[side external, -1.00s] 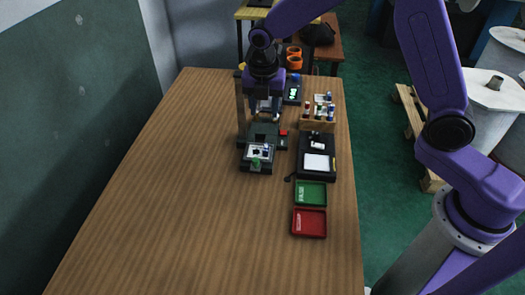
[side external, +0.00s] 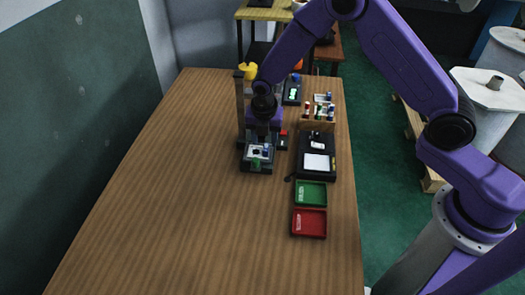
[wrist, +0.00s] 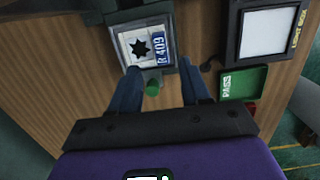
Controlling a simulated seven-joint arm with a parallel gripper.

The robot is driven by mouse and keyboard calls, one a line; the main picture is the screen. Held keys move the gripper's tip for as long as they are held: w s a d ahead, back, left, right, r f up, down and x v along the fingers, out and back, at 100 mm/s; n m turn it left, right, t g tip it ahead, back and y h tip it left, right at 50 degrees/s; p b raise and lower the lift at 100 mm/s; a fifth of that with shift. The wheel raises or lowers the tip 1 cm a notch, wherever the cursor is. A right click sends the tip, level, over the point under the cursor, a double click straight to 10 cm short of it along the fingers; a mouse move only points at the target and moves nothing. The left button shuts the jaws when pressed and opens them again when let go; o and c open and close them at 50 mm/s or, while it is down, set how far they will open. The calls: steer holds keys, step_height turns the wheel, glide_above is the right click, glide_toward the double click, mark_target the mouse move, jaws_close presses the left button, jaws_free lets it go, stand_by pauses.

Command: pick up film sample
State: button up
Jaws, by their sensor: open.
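The film sample (wrist: 140,46) is a pale square with a black star-like mark and a blue "R 409" label. It lies on the dark stage of the film tower (side external: 241,104), and shows small in the side view (side external: 257,152). A green knob (wrist: 152,88) stands at the stage's near edge. My gripper (wrist: 160,72) is open and empty, its two dark blue fingers spread on either side of the knob in the picture, with the sample beyond the tips. In the side view my gripper (side external: 262,138) is just behind the sample; its fingertips are hard to make out.
A black light box (side external: 318,143) with a white panel is right of the tower. A green PASS tray (side external: 311,194) and a red tray (side external: 310,223) lie in front of it. A rack of small bottles (side external: 318,112) stands behind. The table's left and front are clear.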

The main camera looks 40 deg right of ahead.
mark_target(266, 147)
steer(key=f, duration=0.2)
steer(key=d+f, duration=0.1)
steer(key=shift+w+d+f, duration=0.1)
steer(key=shift+w+f, duration=0.15)
steer(key=shift+w, duration=0.1)
steer(key=shift+w+f, duration=0.1)
steer(key=shift+f, duration=0.5)
jaws_close()
